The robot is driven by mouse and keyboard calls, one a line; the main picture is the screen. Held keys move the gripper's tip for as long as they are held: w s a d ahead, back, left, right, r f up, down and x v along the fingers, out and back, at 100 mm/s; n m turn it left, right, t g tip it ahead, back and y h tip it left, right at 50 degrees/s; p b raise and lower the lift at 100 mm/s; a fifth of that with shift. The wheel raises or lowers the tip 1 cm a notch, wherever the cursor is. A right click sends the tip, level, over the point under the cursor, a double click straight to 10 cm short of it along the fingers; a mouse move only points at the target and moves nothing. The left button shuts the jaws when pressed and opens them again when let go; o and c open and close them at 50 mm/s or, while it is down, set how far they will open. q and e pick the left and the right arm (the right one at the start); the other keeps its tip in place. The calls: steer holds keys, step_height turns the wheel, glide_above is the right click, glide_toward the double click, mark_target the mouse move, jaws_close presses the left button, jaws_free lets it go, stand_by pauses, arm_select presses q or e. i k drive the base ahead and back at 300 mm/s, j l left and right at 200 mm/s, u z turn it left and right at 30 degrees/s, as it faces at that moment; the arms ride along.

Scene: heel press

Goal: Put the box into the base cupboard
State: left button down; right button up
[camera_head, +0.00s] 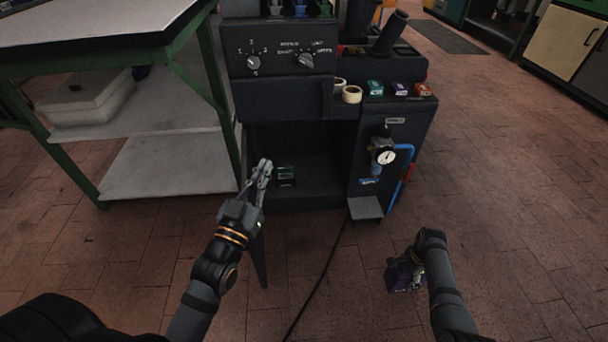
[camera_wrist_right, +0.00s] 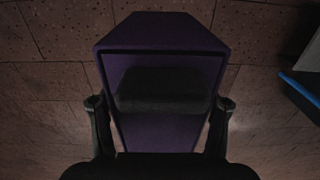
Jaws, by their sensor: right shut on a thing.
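A purple box (camera_head: 403,277) with a dark patch is in my right gripper (camera_head: 408,265), above the floor to the right of the machine's front. The right wrist view shows the purple box (camera_wrist_right: 160,45) between the two fingers of the right gripper (camera_wrist_right: 160,112). The base cupboard (camera_head: 318,178) is the dark recess low in the machine; its front is open. A dark panel (camera_head: 259,262), seen nearly edge-on, stands at its left side. My left gripper (camera_head: 262,172) is at this left edge, in front of the opening. Whether its fingers touch the panel is unclear.
A small dark green box (camera_head: 286,176) sits inside the cupboard. A gauge (camera_head: 386,157), blue hose (camera_head: 400,180) and grey pedal plate (camera_head: 366,208) are right of the opening. A black cable (camera_head: 318,285) crosses the floor. A green-framed table (camera_head: 110,45) stands left. Floor at right is clear.

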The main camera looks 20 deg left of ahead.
mark_target(314, 186)
steer(key=i+l+u, duration=0.15)
steer(key=u, duration=0.2)
steer(key=i+l+u, duration=0.15)
steer(key=u, duration=0.25)
steer(key=i+l+u, duration=0.2)
steer(key=u, duration=0.15)
steer(key=i+l+u, duration=0.15)
steer(key=u, duration=0.2)
steer(key=i+l+u, duration=0.3)
steer(key=k+j, duration=0.05)
steer(key=k, duration=0.05)
